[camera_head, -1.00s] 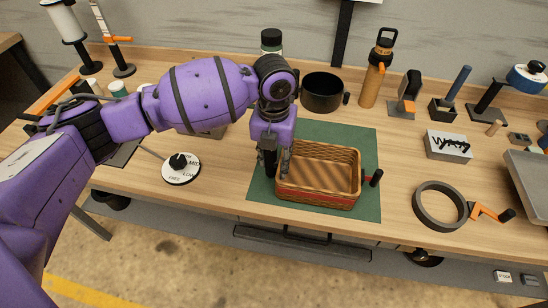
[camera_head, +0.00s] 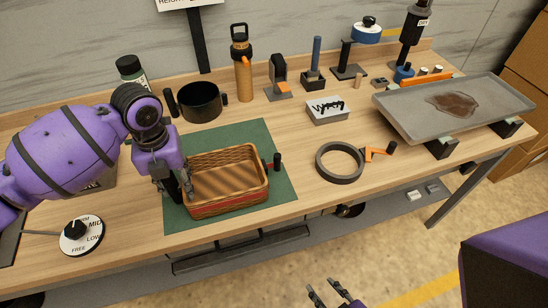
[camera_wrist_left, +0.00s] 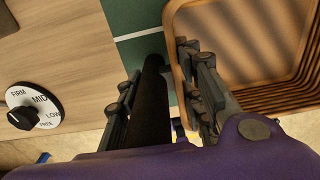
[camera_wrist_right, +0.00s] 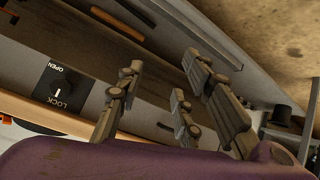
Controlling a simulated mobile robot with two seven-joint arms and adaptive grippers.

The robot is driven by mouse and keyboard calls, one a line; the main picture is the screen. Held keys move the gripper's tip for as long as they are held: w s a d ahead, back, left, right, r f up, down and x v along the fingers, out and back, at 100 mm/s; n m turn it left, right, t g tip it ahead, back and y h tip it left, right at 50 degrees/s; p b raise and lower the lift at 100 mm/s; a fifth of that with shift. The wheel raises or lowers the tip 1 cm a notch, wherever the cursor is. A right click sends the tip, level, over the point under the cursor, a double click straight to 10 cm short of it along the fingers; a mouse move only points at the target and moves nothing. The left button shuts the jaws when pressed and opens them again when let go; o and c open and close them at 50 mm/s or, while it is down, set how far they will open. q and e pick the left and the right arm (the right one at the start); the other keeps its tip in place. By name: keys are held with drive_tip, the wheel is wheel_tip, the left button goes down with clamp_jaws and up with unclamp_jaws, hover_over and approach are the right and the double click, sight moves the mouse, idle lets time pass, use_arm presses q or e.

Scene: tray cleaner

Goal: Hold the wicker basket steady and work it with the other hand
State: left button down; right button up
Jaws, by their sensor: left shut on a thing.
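The wicker basket (camera_head: 232,203) sits upright on the green mat (camera_head: 284,190), with a black-tipped handle (camera_head: 277,161) on its right side. My left gripper (camera_head: 180,192) is at the basket's left end, pointing down. In the left wrist view its fingers (camera_wrist_left: 160,95) are on both sides of a dark upright handle (camera_wrist_left: 152,85) beside the basket wall (camera_wrist_left: 290,95), shut on it. My right gripper (camera_head: 324,284) is low in front of the bench, away from the basket. Its fingers (camera_wrist_right: 155,85) are apart and empty in the right wrist view.
A dial (camera_head: 82,236) lies left of the basket. A black pot (camera_head: 200,102) and an orange bottle (camera_head: 243,75) stand behind. A dark ring (camera_head: 339,163) with an orange crank is right of the mat. A stained tray (camera_head: 400,118) stands at far right.

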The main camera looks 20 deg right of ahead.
sight(270, 164)
drive_tip(key=w+a+r+n+y, duration=0.4)
drive_tip(key=w+r+n+y, duration=0.35)
drive_tip(key=n, duration=0.65)
drive_tip(key=w+a+r+n+y, duration=0.45)
drive_tip(key=r+n+y, duration=0.35)
drive_tip(key=r+n, duration=0.4)
drive_tip(key=w+d+n+g, duration=0.2)
drive_tip(key=n, duration=0.2)
drive_tip(key=w+d+r+n+g, duration=0.1)
drive_tip(key=w+d+n, duration=0.1)
drive_tip(key=n, duration=0.3)
drive_tip(key=w+d+r+n+g, duration=0.1)
drive_tip(key=w+d+n+g, duration=0.1)
drive_tip(key=w+d+n, duration=0.1)
drive_tip(key=shift+w+n+g+y, duration=0.3)
drive_tip(key=shift+w+n, duration=0.15)
drive_tip(key=shift+n, duration=0.55)
drive_tip(key=w+d+r+n+g+h, duration=0.2)
drive_tip(key=w+d+r+n+h, duration=0.2)
drive_tip(key=w+d+n, duration=0.5)
drive_tip(key=shift+m, duration=0.9)
drive_tip(key=x, duration=1)
drive_tip(key=shift+s+a+f, duration=0.25)
drive_tip(key=shift+s+a, duration=0.1)
drive_tip(key=shift+a, duration=0.05)
